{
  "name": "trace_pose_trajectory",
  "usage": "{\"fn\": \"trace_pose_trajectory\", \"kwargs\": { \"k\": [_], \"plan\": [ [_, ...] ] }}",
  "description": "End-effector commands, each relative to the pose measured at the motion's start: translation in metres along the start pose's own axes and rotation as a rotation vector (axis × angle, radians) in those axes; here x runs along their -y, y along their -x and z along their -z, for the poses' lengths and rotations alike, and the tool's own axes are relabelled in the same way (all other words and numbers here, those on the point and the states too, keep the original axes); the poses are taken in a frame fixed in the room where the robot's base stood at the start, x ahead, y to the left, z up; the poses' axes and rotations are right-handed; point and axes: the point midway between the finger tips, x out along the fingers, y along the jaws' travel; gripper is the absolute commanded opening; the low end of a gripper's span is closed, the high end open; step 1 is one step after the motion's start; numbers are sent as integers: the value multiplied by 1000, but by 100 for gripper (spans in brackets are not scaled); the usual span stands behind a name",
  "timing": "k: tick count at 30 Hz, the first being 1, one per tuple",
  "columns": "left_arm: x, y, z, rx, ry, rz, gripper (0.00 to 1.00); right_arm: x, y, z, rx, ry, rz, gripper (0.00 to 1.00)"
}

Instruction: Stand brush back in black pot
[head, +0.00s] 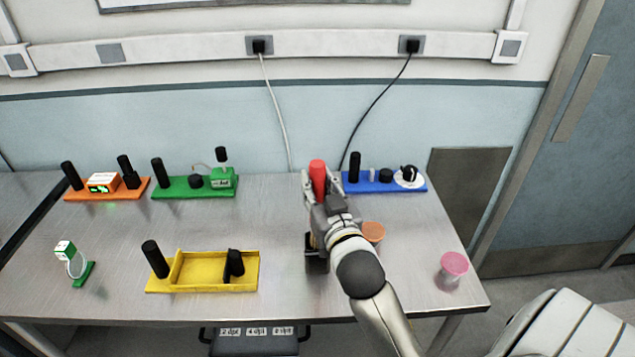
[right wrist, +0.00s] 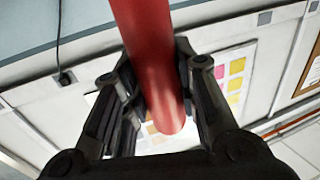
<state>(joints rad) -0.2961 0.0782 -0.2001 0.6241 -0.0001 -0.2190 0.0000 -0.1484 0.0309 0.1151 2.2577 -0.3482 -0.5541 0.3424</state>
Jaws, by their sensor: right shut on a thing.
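My right gripper (head: 318,190) is shut on a red cylinder (head: 318,172), which looks like the brush's handle. In the right wrist view the red cylinder (right wrist: 155,70) runs between the two black fingers (right wrist: 158,95). No bristles can be made out. A black upright shape (head: 316,260), probably the black pot, stands on the table just below and partly behind my right wrist. Its opening is hidden. My left gripper is not in view.
A blue module (head: 350,187) stands close right of the gripper. A green module (head: 172,190), an orange module (head: 105,193) and a yellow tray (head: 205,286) lie to the left. An orange-topped jar (head: 374,232) and a pink-topped jar (head: 454,264) stand right. Bare table lies between.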

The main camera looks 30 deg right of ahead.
Motion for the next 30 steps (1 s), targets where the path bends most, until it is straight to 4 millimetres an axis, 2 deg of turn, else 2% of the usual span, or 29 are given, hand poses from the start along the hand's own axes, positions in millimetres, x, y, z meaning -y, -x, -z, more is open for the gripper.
{"fn": "trace_pose_trajectory", "kwargs": {
  "k": [5, 18, 30],
  "plan": [
    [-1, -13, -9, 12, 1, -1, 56, 0, 0, -18, 1, -1, -1, 0],
    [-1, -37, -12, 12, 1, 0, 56, 0, 1, -53, 1, -1, 0, 0],
    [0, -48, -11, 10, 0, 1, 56, 0, 2, -69, 0, -1, 0, 0]
  ]
}}
